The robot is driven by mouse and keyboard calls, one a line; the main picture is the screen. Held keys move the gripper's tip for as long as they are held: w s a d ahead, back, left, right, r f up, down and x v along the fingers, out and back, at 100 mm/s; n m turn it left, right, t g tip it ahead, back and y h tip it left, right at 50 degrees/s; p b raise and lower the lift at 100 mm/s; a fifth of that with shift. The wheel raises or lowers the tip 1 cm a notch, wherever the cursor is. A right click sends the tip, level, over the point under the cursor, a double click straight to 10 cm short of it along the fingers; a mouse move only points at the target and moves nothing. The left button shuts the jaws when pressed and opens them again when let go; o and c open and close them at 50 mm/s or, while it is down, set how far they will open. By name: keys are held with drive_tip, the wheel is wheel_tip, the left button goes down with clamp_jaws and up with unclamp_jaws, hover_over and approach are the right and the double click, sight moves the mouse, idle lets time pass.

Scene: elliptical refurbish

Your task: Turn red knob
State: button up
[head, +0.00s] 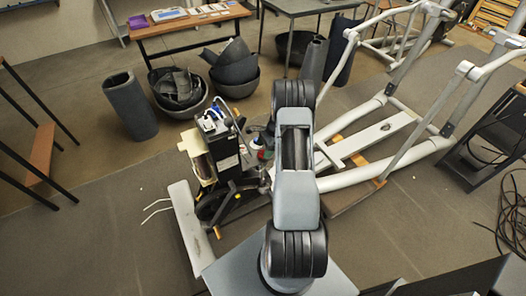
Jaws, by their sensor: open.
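A small red part (262,155), which may be the red knob, shows just left of my arm, on the opened drive end of the elliptical machine (360,145). It is too small to make out its shape or which way it is turned. My arm reaches forward over the machine and covers the area right of the red part. My gripper is not visible; the arm hides where it would be. A black upright box-like unit (222,150) with a cream panel stands left of the red part, above a dark wheel (212,205).
A white foot bar (185,225) lies left of the machine, with thin pale wires beside it. Dark bins (130,105) and a wooden table (190,27) stand behind. A black stand (490,140) and coiled cables are at right. The left floor is mostly clear.

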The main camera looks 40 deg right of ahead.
drive_tip(key=shift+x, duration=1.2)
drive_tip(key=shift+c, duration=0.5)
drive_tip(key=c, duration=0.8)
drive_tip(key=shift+w+f+n+b, duration=0.1)
drive_tip(key=shift+n+b, duration=0.2)
drive_tip(key=shift+f+n+g+b, duration=0.1)
drive_tip(key=shift+n+g+b, duration=0.3)
drive_tip(key=shift+n+b, duration=0.2)
drive_tip(key=n+g+b, duration=0.1)
drive_tip(key=n, duration=0.1)
drive_tip(key=shift+n+b, duration=0.4)
drive_tip(key=n+g+b, duration=0.1)
drive_tip(key=n, duration=0.2)
drive_tip(key=n+g+b, duration=0.1)
drive_tip(key=n, duration=0.1)
drive_tip(key=shift+w+n+h+b, duration=0.1)
drive_tip(key=shift+n+h+b, duration=0.2)
drive_tip(key=shift+n+h, duration=0.1)
